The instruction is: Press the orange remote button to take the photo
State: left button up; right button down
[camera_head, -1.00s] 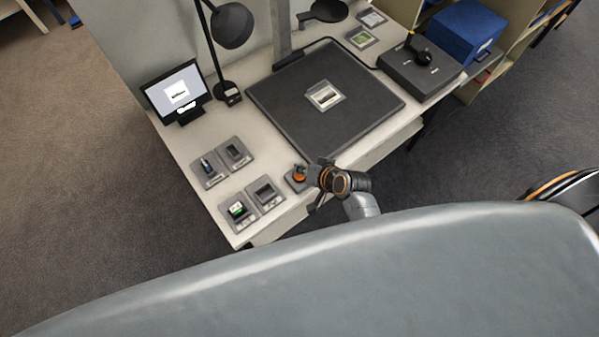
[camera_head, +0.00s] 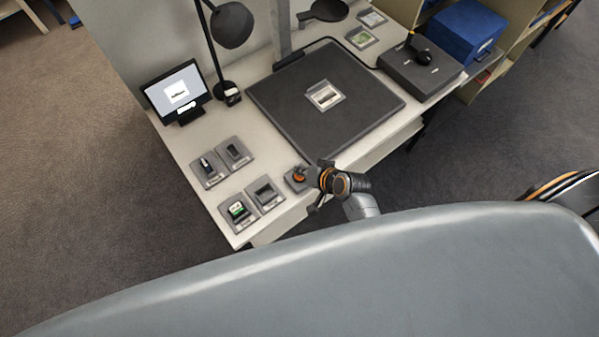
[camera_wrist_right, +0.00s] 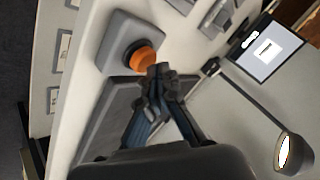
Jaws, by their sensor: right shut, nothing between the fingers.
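The orange remote button (camera_head: 299,174) sits on a small grey base (camera_head: 291,184) at the front edge of the white desk. In the right wrist view the button (camera_wrist_right: 139,53) stands on its square grey base (camera_wrist_right: 117,37). My right gripper (camera_head: 312,175) is shut and empty right next to the button. In the wrist view its closed fingertips (camera_wrist_right: 158,74) overlap the button's edge, and I cannot tell whether they touch it. The photo (camera_head: 324,96) lies on the dark copy board (camera_head: 285,108). My left gripper is not in view.
A monitor (camera_head: 176,92) and a black lamp (camera_head: 231,25) stand at the desk's left and back. Several small grey trays (camera_head: 267,194) lie left of the button. A dark box (camera_head: 420,72) and a blue box (camera_head: 466,32) are at the right.

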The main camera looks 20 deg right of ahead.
jog(key=shift+f+b, duration=0.3)
jog(key=shift+f, duration=0.25)
dwell(0.4)
jog(key=shift+r, duration=0.15)
jog(key=shift+r+p, duration=0.85)
jog(key=shift+p, duration=0.25)
notch_tip(320, 180, up, 5)
jog(key=p, duration=0.5)
dwell(0.5)
